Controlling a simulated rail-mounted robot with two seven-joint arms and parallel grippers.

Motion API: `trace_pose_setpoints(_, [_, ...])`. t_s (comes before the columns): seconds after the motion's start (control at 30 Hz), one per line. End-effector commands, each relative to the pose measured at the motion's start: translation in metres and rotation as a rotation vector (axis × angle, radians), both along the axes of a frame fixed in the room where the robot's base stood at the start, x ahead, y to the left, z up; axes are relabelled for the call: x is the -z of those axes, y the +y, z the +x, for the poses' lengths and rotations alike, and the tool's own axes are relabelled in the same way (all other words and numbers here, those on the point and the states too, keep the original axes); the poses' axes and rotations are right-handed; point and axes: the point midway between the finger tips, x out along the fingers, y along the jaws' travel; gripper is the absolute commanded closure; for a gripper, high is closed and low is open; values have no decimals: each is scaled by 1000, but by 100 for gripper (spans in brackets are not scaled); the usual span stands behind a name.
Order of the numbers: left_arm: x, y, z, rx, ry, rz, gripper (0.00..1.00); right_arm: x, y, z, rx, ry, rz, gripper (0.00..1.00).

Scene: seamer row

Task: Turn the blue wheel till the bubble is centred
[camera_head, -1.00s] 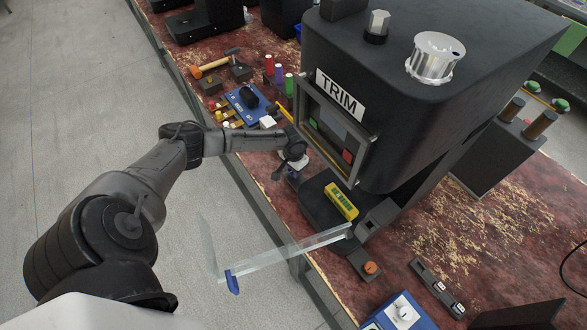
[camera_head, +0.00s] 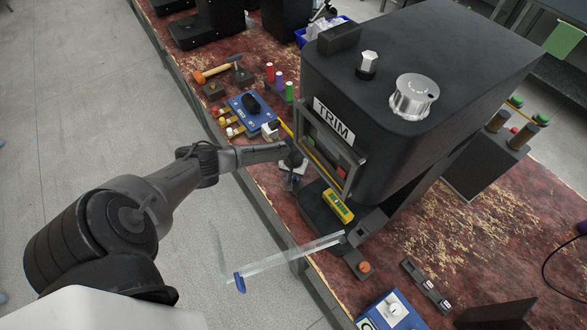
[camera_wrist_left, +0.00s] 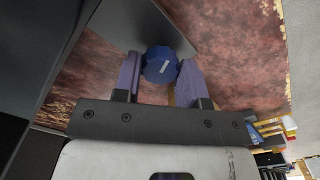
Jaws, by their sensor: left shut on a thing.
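The blue wheel (camera_wrist_left: 160,65) shows in the left wrist view as a faceted knob with a pale mark on its face. My left gripper (camera_wrist_left: 160,79) has one finger on each side of it and is shut on it. In the head view my left gripper (camera_head: 291,178) is low at the left side of the black TRIM machine (camera_head: 430,60), and the wheel cannot be made out there. A yellow level (camera_head: 338,206) with a green vial lies on the machine's dark base plate. Its bubble is too small to place. My right gripper is not in view.
A clear guard bar (camera_head: 290,257) with a blue end juts out over the bench's front edge. A blue switch box (camera_head: 250,112), colored cylinders and a hammer (camera_head: 215,70) lie behind my gripper. An orange-topped button (camera_head: 364,267) stands nearer the front.

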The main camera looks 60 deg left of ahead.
Motion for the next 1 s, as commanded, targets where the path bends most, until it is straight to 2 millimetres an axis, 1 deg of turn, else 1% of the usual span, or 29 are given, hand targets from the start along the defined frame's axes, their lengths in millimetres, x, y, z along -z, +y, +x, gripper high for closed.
trace_pose_setpoints(0.03, [-6, -2, 0, -48, 1, -3, 86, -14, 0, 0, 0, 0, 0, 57])
trace_pose_setpoints(0.2, [-5, -2, 0, -210, 2, -4, 86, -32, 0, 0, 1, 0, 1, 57])
trace_pose_setpoints(0.4, [-4, -1, 0, -398, 2, -3, 86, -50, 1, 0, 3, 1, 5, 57])
trace_pose_setpoints(0.7, [-3, -1, 0, -642, 2, -2, 86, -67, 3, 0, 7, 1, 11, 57])
trace_pose_setpoints(1.0, [-2, 0, 0, -799, 1, -1, 86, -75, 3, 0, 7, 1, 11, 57])
